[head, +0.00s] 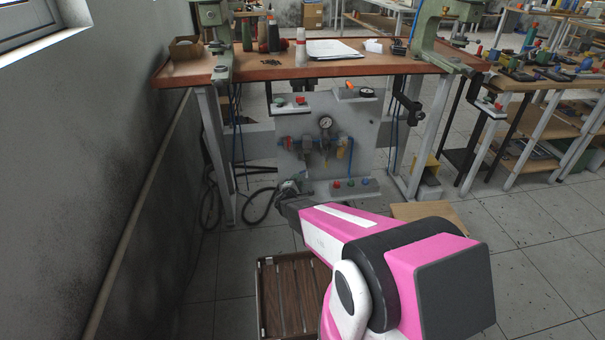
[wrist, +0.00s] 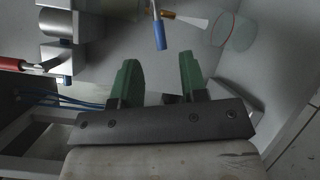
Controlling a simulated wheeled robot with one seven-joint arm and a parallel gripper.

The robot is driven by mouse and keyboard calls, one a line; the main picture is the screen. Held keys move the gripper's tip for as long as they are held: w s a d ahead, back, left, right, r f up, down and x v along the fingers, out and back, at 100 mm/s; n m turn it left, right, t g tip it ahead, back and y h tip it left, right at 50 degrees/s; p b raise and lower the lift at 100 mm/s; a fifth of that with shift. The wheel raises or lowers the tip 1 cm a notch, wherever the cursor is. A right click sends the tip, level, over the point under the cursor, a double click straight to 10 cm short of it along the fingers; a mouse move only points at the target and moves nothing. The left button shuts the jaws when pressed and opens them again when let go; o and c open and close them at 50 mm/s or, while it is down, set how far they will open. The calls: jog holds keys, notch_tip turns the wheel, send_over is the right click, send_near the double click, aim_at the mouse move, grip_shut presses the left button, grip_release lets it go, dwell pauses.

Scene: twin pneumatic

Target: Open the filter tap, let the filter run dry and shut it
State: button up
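The pneumatic unit (head: 310,143) is on the grey upright panel (head: 360,130) under the bench, with a round gauge (head: 326,122) and blue parts. In the wrist view a lever with a blue grip (wrist: 160,34) hangs down beside a brass fitting (wrist: 170,15) and a pale cone. A red-handled lever (wrist: 12,64) is at the left edge. I cannot tell for certain which one is the filter tap. My gripper (wrist: 159,62) has two green fingers, apart and empty. The blue grip lies ahead of the gap between them, not held. In the head view my gripper (head: 290,190) is small and dark, low before the panel.
The wooden bench top (head: 270,68) overhangs the panel and carries bottles and papers. Coloured buttons (head: 351,184) sit on a low ledge. Black cables (head: 262,200) hang at the left. A slatted wooden crate (head: 290,295) stands on the floor. A clear round disc (wrist: 240,33) is at the upper right.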

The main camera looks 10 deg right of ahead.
aim_at(303, 172)
jog(key=x, duration=0.7)
jog(key=shift+w+d, duration=0.15)
jog(key=shift+w, duration=0.1)
grip_shut()
